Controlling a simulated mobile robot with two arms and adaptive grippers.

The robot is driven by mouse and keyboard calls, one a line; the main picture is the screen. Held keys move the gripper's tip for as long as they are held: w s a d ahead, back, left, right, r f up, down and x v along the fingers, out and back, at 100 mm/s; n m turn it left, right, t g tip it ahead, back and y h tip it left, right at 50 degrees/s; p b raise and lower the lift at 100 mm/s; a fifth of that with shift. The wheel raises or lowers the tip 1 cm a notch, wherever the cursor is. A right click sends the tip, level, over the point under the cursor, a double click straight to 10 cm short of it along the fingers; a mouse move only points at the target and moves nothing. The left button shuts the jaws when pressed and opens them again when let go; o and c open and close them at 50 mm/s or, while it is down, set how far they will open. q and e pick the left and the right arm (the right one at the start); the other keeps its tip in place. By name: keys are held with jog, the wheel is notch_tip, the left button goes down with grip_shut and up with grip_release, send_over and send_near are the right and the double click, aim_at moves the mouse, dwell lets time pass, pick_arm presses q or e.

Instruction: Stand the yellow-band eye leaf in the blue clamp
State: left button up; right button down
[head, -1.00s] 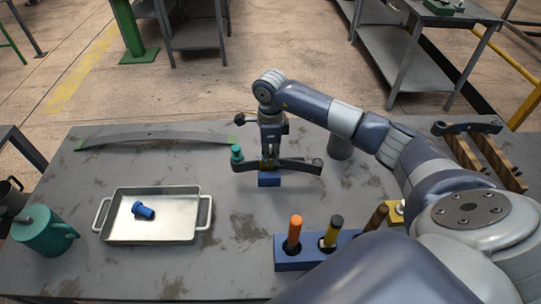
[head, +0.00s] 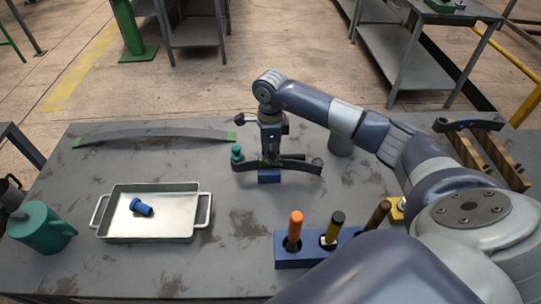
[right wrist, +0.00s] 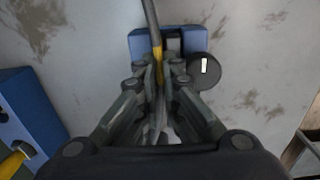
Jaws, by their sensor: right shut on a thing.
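The eye leaf (head: 304,167) is a dark, shallow-curved bar with an eye at its end, lying roughly level across the clamp in the head view. Its yellow band (right wrist: 158,72) shows between my fingers in the right wrist view. My right gripper (head: 270,160) is shut on the leaf near its middle. My left gripper is out of view.
A metal tray (head: 119,230) holds a blue bolt (head: 141,207). A blue tool block (head: 287,258) is in front. A wooden rack (head: 488,159) bears another leaf at right. A long grey leaf (head: 155,135) lies behind.

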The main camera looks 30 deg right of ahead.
jog(key=shift+w+f+b, duration=0.1)
jog(key=shift+f+b, duration=0.65)
jog(key=shift+b, duration=0.2)
dwell(0.5)
jog(key=c, duration=1.7)
grip_release()
jog(key=shift+o, duration=0.3)
jog(key=shift+f, duration=0.1)
jog(key=o, duration=0.6)
jog(key=shift+s, duration=0.2)
jog(key=shift+o, duration=0.5)
jog(key=shift+w, duration=0.1)
jog(key=shift+r+p, duration=2.5)
jog(key=shift+r, duration=1.55)
